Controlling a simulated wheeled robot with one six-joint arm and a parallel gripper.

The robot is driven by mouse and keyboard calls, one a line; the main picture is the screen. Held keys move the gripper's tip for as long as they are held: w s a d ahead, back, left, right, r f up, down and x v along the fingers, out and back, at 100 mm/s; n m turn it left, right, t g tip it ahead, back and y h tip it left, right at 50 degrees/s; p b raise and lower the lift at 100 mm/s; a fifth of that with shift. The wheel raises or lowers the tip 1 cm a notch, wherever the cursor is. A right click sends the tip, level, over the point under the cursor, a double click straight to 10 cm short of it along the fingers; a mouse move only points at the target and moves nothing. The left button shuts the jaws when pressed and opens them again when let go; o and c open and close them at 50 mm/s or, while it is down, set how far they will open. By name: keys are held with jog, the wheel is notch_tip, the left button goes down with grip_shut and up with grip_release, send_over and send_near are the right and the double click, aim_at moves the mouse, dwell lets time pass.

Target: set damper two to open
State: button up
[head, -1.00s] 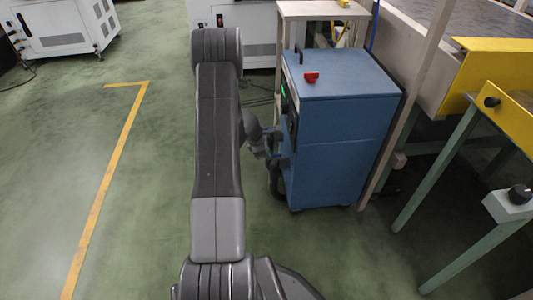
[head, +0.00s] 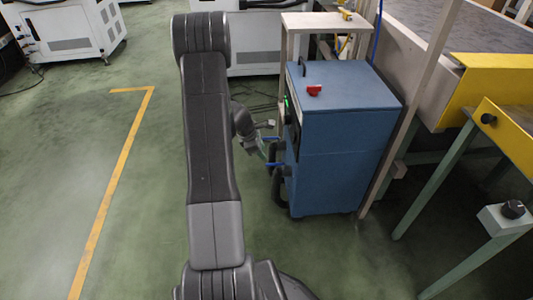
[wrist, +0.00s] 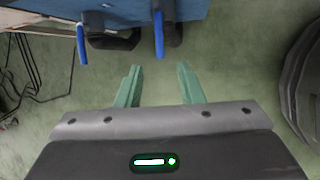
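The blue cabinet (head: 345,150) stands right of my arm in the head view. Two blue levers stick out of its left side, an upper one (head: 271,138) and a lower one (head: 277,164). In the wrist view the levers show near the top edge, one at left (wrist: 82,44) and one nearer the middle (wrist: 159,34). I cannot read which is damper two. My gripper (wrist: 160,86) is open and empty, its two green fingers apart. The fingers are short of both levers in the wrist view, pointing toward the cabinet (wrist: 40,17).
A red knob (head: 314,90) and a black handle sit on the cabinet top. Dark cables (wrist: 38,75) lie on the floor beside it. A yellow-edged conveyor (head: 490,95) and a post stand at right.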

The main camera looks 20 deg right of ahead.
aim_at(270, 165)
jog(key=p+v, duration=0.1)
jog(key=v, duration=0.3)
jog(key=shift+f, duration=0.1)
jog(key=b+x, duration=0.5)
jog(key=x, duration=0.8)
jog(key=shift+d+f, duration=0.2)
jog(key=shift+f, duration=0.15)
jog(key=shift+r, duration=0.1)
